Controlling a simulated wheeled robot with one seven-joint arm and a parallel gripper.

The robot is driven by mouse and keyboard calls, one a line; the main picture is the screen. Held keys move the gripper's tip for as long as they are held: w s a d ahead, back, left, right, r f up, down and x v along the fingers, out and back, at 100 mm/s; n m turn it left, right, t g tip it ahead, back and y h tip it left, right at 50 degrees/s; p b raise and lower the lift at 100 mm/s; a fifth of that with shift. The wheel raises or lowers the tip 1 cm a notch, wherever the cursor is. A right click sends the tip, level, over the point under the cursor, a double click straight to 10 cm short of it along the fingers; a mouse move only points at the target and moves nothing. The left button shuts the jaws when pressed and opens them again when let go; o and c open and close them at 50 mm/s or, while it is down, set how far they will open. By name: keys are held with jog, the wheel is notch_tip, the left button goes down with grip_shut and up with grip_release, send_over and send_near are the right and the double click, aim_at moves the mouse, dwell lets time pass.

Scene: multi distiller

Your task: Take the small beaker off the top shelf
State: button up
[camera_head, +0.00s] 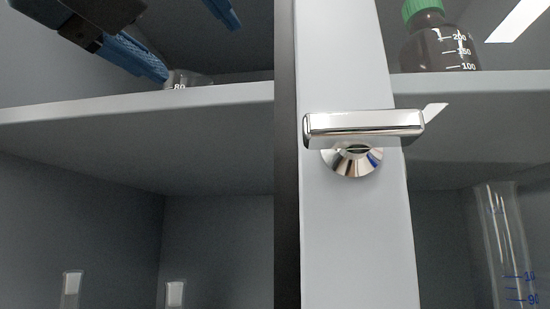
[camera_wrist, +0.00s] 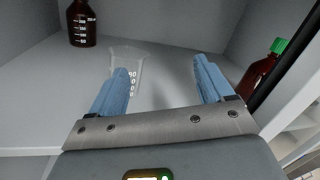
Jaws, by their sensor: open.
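The small beaker (camera_head: 181,80) is clear glass with white marks, on the top shelf (camera_head: 200,96) in the head view. Only its lower part shows above the shelf's front edge. In the wrist view the beaker (camera_wrist: 127,56) stands upright, just beyond and partly behind the left blue finger. My gripper (camera_head: 201,50) is open, with its blue fingers over the shelf at the upper left. In the wrist view my gripper (camera_wrist: 161,66) has nothing between its fingers, and the beaker is left of the gap's middle. Whether the left finger touches the glass I cannot tell.
A brown bottle (camera_wrist: 83,25) stands at the back left of the shelf. A green-capped brown bottle (camera_head: 437,46) stands right of the white door frame (camera_head: 355,230) with its metal handle (camera_head: 362,127). A glass cylinder (camera_head: 507,245) stands below. Shelf space right of the beaker is clear.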

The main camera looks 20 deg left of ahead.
aim_at(185, 74)
jog(key=y, duration=0.1)
jog(key=w+a+m+g+y, duration=0.1)
jog(key=y, duration=0.1)
jog(key=shift+a+f, duration=0.1)
jog(key=shift+f, duration=0.2)
jog(key=shift+w+a+g+y+b, duration=0.2)
jog(key=shift+a+g+y+b, duration=0.1)
jog(key=shift+y, duration=0.7)
jog(key=shift+w+a, duration=0.1)
jog(key=shift+w, duration=0.05)
jog(key=shift+p+x, duration=0.5)
jog(key=shift+x, duration=0.7)
jog(key=p+x, duration=0.1)
jog(key=x, duration=0.1)
jog(key=a+x, duration=0.1)
jog(key=x, duration=0.2)
jog(key=shift+f+p, duration=0.2)
jog(key=shift+p, duration=0.2)
jog(key=c, duration=1)
